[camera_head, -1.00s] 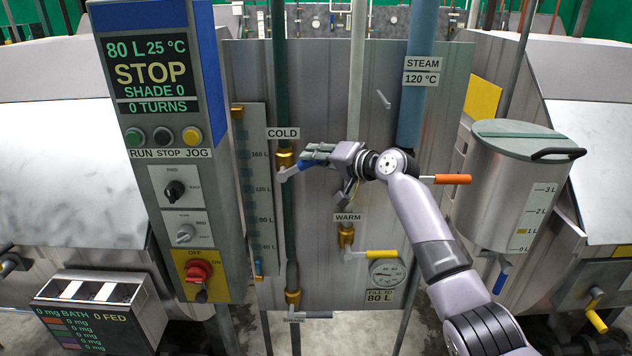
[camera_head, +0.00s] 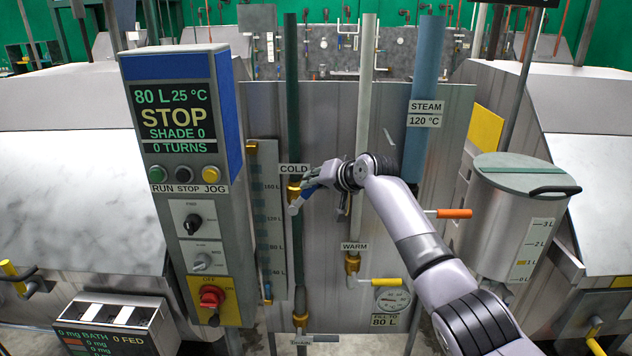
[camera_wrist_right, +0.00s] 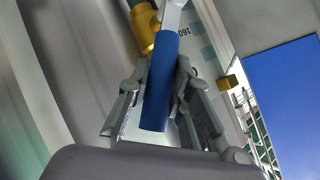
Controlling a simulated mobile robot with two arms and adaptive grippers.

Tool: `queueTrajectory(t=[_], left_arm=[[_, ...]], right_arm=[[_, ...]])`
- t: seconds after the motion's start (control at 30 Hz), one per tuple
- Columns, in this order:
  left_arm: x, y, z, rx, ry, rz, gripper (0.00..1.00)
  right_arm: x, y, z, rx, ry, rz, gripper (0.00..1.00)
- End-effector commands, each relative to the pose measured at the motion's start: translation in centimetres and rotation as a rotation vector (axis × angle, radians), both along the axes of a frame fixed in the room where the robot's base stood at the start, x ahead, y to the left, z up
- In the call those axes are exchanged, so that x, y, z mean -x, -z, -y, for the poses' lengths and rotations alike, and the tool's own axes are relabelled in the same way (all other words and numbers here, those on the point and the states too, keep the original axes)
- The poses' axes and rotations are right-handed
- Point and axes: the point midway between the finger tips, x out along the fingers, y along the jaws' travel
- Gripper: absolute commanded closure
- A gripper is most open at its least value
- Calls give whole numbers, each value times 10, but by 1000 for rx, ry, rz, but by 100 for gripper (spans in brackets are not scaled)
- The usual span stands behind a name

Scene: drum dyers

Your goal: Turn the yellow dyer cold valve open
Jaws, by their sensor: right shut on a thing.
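The cold valve has a brass body (camera_head: 294,189) on the dark green pipe, just below the COLD label (camera_head: 295,170). Its lever ends in a blue handle (camera_head: 307,193), partly hidden by my right gripper (camera_head: 311,183). In the right wrist view the blue handle (camera_wrist_right: 160,85) lies between the two fingers of my right gripper (camera_wrist_right: 160,95), which is shut on it. The brass valve body (camera_wrist_right: 145,27) shows just beyond the handle there. My left gripper is not in view.
A control panel (camera_head: 180,130) reading STOP, 80 L and 25 °C stands left of the valve. The warm valve (camera_head: 352,263) with a yellow handle sits below right. An orange steam handle (camera_head: 454,213) and a lidded steel tank (camera_head: 505,225) are at the right.

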Motion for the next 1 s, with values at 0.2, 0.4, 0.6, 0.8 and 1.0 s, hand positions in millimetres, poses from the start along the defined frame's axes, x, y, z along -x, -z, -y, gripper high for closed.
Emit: queueTrajectory(t=[0.2,0.4,0.6,0.8,1.0], left_arm=[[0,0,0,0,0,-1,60],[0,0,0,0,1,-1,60],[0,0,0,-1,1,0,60],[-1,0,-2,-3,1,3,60],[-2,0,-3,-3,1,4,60]], right_arm=[[0,3,1,5,0,-3,100],[0,3,1,3,0,-2,69],[0,1,0,1,0,-1,60],[0,1,0,0,0,0,60],[4,-3,4,-1,0,1,60]])
